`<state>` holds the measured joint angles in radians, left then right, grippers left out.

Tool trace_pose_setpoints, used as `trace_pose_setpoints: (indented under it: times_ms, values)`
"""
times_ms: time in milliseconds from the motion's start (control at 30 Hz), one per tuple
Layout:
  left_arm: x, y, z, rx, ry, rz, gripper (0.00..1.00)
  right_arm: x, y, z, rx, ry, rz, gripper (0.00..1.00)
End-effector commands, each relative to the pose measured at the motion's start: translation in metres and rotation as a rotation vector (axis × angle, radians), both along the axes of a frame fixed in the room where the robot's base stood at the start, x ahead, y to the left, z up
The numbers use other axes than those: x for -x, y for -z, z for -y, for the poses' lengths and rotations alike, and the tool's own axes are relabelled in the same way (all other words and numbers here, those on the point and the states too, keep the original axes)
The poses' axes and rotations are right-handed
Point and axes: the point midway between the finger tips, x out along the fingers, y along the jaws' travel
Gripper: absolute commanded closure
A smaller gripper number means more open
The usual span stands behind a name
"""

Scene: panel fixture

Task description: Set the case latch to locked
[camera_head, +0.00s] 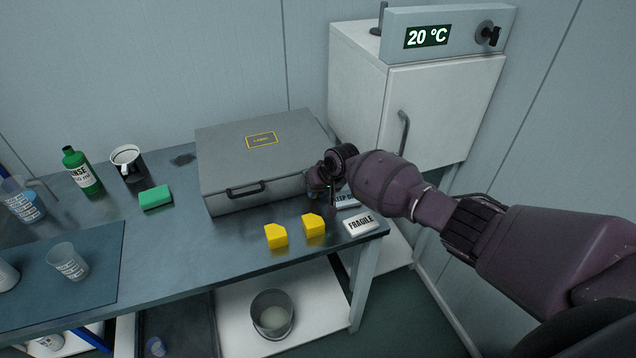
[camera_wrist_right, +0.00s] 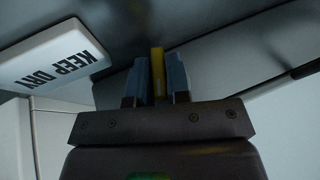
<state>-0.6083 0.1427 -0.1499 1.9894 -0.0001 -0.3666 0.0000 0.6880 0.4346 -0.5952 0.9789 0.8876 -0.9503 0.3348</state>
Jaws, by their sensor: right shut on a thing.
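The grey case (camera_head: 225,165) lies closed on the bench, with a yellow label (camera_head: 262,141) on its lid and a dark handle (camera_head: 245,190) on its front. My right gripper (camera_head: 316,186) is at the front of the case near its right corner and hides the latch in the head view. In the right wrist view my gripper's blue fingers (camera_wrist_right: 170,82) are shut on a narrow yellow piece (camera_wrist_right: 157,62), which looks like the case latch. I cannot tell the latch's setting. My left gripper is not in view.
A white KEEP DRY block (camera_wrist_right: 55,55) lies close to my right gripper. A FRAGILE block (camera_head: 361,224) and two yellow blocks (camera_head: 276,236) (camera_head: 313,225) lie in front. A white cabinet (camera_head: 440,110) stands behind right.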

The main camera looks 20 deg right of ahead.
Motion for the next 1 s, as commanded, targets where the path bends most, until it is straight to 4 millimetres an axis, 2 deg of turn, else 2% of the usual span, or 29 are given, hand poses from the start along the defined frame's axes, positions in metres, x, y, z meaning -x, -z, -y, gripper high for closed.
trace_pose_setpoints:
  times_ms: [33, 100, 300, 600, 1000]
  values:
    - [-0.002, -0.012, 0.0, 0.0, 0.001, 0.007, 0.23, 0.0, -0.006, -0.002, 0.038, -0.001, 0.002, 1.0]
    - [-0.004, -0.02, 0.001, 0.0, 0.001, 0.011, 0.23, 0.0, -0.005, -0.002, 0.09, -0.001, 0.004, 1.0]
    - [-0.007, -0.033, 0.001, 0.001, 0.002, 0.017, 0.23, 0.0, -0.003, -0.002, 0.208, -0.001, 0.007, 1.0]
    - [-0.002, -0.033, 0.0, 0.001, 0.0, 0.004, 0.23, 0.0, -0.001, -0.002, 0.294, 0.0, 0.009, 1.0]
    - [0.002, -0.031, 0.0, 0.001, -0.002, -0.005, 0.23, 0.0, 0.0, -0.002, 0.306, 0.0, 0.009, 1.0]
